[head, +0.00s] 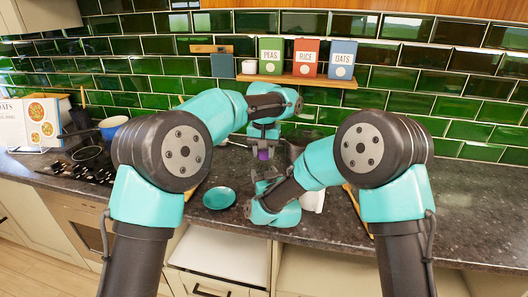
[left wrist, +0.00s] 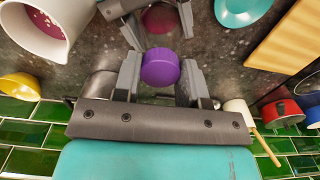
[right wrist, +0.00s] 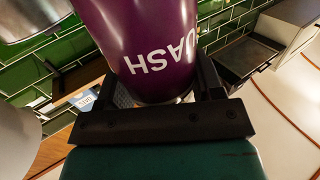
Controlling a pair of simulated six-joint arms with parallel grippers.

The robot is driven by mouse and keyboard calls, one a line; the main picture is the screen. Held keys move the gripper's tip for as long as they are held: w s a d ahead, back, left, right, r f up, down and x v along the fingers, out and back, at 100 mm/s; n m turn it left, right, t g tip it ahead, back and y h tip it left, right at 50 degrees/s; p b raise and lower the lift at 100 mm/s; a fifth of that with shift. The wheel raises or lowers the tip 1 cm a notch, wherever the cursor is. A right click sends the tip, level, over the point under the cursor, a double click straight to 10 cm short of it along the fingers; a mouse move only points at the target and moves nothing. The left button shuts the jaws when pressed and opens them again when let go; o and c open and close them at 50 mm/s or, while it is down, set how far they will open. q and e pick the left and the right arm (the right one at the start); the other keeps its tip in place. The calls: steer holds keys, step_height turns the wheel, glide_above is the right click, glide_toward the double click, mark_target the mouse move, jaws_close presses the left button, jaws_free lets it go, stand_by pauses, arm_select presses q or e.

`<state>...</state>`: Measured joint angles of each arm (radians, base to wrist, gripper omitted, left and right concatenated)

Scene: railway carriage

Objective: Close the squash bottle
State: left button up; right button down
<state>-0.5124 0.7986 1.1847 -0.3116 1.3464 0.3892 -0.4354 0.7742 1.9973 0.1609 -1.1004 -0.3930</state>
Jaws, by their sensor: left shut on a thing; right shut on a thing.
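A round purple cap (left wrist: 160,67) sits between the two fingers of my left gripper (left wrist: 158,72), which is shut on it. In the head view my left gripper (head: 263,146) points down over the worktop and the purple cap (head: 263,154) shows just under it. The dark purple squash bottle (right wrist: 158,40), with white lettering, is held between the fingers of my right gripper (right wrist: 155,85). The bottle (left wrist: 160,18) also shows beyond the cap in the left wrist view. My arms hide most of it in the head view. I cannot tell whether cap and bottle touch.
A teal dish (head: 219,197) lies on the dark worktop (head: 460,210), left of the grippers. A hob with a pan (head: 88,155) is at the left. A shelf with PEAS, RICE and OATS tins (head: 307,57) hangs on the green tiles. The right worktop is clear.

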arm_select(q)
steer(key=shift+c, duration=1.1)
steer(key=o, duration=1.1)
steer(key=shift+r, duration=0.1)
step_height(320, 180, up, 12)
arm_select(e)
steer(key=shift+c, duration=0.9)
jaws_free()
steer(key=shift+s, duration=0.15)
